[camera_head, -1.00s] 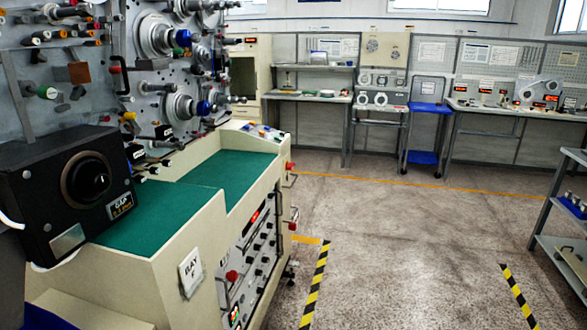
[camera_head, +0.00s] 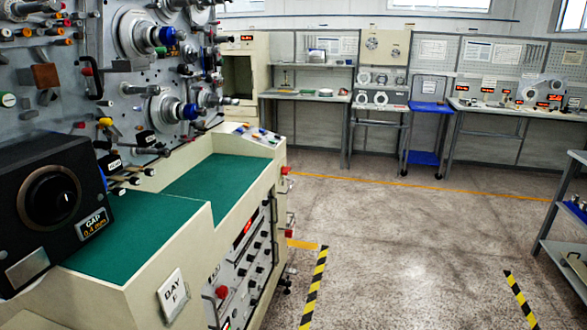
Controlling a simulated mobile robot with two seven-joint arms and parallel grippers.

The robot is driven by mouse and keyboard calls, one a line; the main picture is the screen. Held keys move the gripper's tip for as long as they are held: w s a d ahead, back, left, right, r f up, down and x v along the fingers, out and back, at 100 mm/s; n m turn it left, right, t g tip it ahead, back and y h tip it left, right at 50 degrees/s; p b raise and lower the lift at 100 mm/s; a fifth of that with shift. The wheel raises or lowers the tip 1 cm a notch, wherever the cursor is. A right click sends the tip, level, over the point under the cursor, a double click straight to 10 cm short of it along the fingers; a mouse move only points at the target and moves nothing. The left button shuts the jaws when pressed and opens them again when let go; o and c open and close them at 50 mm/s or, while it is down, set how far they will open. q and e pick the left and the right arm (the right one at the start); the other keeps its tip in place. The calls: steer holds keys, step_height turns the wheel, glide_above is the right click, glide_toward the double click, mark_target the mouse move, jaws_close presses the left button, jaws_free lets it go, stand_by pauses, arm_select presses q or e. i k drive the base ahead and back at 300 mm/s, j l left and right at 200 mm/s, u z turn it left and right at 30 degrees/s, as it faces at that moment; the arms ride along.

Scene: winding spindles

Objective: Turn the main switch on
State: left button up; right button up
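The winding machine stands on the left, with an upright grey panel (camera_head: 62,78) full of spindles, knobs and levers. Its front face carries a control panel (camera_head: 246,262) with a red display, a red knob (camera_head: 221,292) and several dark knobs. A red button (camera_head: 285,170) sticks out at the far end of the cabinet, and another red part (camera_head: 290,219) sits below it. I cannot tell which of these is the main switch. Neither of my grippers is in view.
A black box marked GAP (camera_head: 52,206) sits at the near left of the green worktop (camera_head: 135,232). A sign (camera_head: 172,297) reads BAY. Benches (camera_head: 305,97) line the back wall. A shelf rack (camera_head: 566,222) stands at right. The floor (camera_head: 415,255) between is clear.

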mark_target(284, 171)
steer(key=i+l, duration=0.15)
steer(key=i, duration=0.35)
steer(key=i+l, duration=0.15)
steer(key=i, duration=0.35)
steer(key=i+l, duration=0.15)
steer(key=i, duration=0.4)
steer(key=i+l, duration=0.15)
steer(key=i, duration=0.35)
steer(key=i+l, duration=0.15)
steer(key=i, duration=0.35)
steer(key=i+l+u, duration=0.15)
steer(key=i+u, duration=0.25)
steer(key=i+l+u, duration=0.35)
steer(key=k+j, duration=0.05)
steer(key=j, duration=0.05)
